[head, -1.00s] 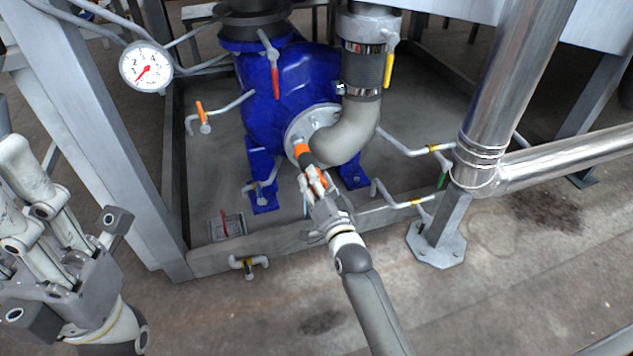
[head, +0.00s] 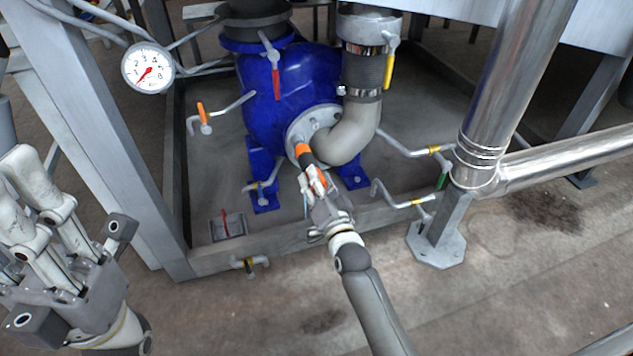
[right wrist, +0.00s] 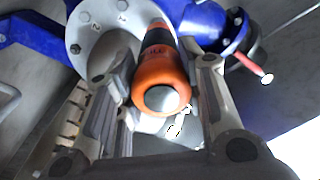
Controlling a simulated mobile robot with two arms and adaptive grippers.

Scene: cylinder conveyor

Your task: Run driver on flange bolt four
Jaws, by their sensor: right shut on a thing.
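The grey round flange (head: 296,131) joins the blue pump (head: 285,85) to the bent grey pipe (head: 350,137). The flange also shows in the right wrist view (right wrist: 88,28), with bolt heads and small number marks on its face. My right gripper (head: 313,183) is shut on the orange and black driver (head: 304,155). The driver points up at the lower part of the flange. In the right wrist view the driver's orange end (right wrist: 160,82) lies between the fingers and hides its tip, so contact with a bolt cannot be told. My left gripper (head: 45,215) is empty at the left, fingers apart.
A pressure gauge (head: 148,68) hangs at upper left. Small pipes with valves (head: 410,150) stick out right of the pump. A shiny steel pipe (head: 505,95) stands at right. A low frame beam (head: 275,242) runs in front, with a small tray (head: 228,226) behind it.

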